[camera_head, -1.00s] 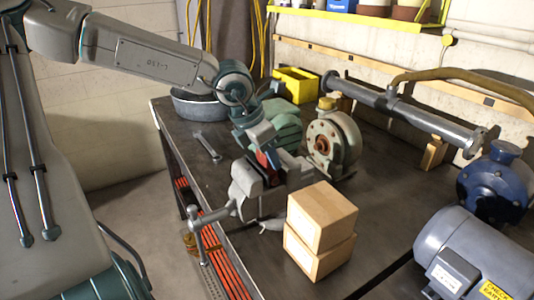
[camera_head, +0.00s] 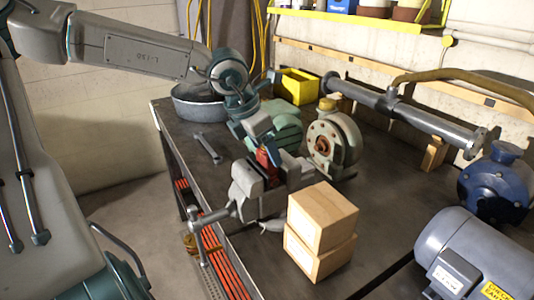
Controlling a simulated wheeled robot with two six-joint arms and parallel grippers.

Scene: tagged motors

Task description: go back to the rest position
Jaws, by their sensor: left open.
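My left gripper (camera_head: 260,131) is on the end of the arm coming in from the left. It is open and hangs just above the grey bench vise (camera_head: 247,184). A small red piece (camera_head: 268,156) stands upright at the vise jaws, just below the gripper. Whether the gripper still touches it I cannot tell. A green motor or pump with a round flange (camera_head: 330,142) stands right behind the vise. A grey motor (camera_head: 478,252) and a blue one (camera_head: 493,187) are at the right. My right gripper is out of view.
A round metal pan (camera_head: 200,108), a wrench (camera_head: 207,148) and a yellow bin (camera_head: 297,86) lie toward the back of the dark workbench (camera_head: 385,190). A long grey pipe (camera_head: 405,112) runs along the wall side.

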